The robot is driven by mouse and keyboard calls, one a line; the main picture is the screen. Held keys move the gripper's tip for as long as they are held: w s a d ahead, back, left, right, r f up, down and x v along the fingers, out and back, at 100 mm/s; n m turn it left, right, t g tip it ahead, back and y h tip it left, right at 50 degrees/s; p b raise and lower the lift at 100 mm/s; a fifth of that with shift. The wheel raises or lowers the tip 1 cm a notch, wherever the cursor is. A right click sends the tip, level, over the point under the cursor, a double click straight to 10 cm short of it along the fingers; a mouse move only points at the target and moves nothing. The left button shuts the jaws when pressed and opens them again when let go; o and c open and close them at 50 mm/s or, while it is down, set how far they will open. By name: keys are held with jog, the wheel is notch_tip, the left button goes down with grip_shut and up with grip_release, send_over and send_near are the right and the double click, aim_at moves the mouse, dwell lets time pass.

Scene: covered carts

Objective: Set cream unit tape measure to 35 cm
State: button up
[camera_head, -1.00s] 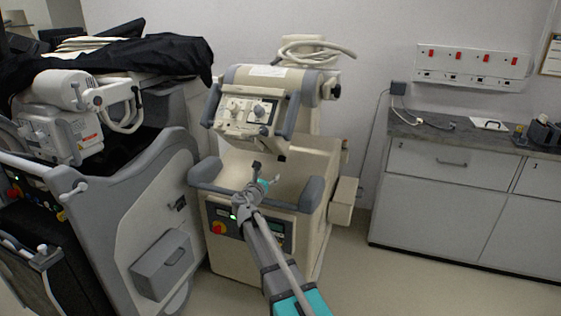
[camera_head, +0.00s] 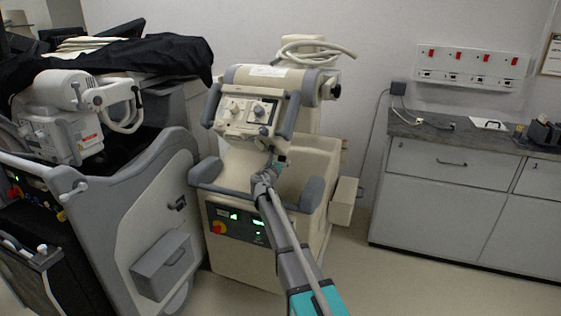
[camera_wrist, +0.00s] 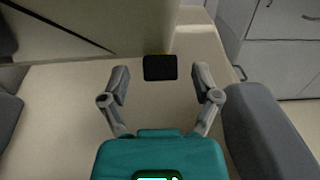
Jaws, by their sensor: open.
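The cream unit (camera_head: 230,250) stands in the middle of the head view, with its grey-cream control head (camera_head: 240,128) above a cream tray area. A small dark tab (camera_head: 282,158) hangs below the control head; I cannot tell for sure that it is the tape measure's end. In the wrist view a black block (camera_wrist: 160,68) with a thin yellow top edge lies between and beyond my fingertips. My gripper (camera_wrist: 161,80) is open, one finger either side of the block, with no visible contact. In the head view my gripper (camera_head: 276,166) is below the control head, partly hidden by my wrist. No tape scale is readable.
Grey padded bumpers (camera_wrist: 265,135) flank the cream surface on both sides. A grey-white covered cart (camera_head: 160,210) stands close on the left. A counter with grey cabinets (camera_head: 440,210) is at the right. Open floor lies between the cream unit and the cabinets.

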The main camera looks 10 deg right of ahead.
jog(key=shift+w+d, duration=0.1)
jog(key=shift+w, duration=0.15)
grip_shut()
dwell(0.3)
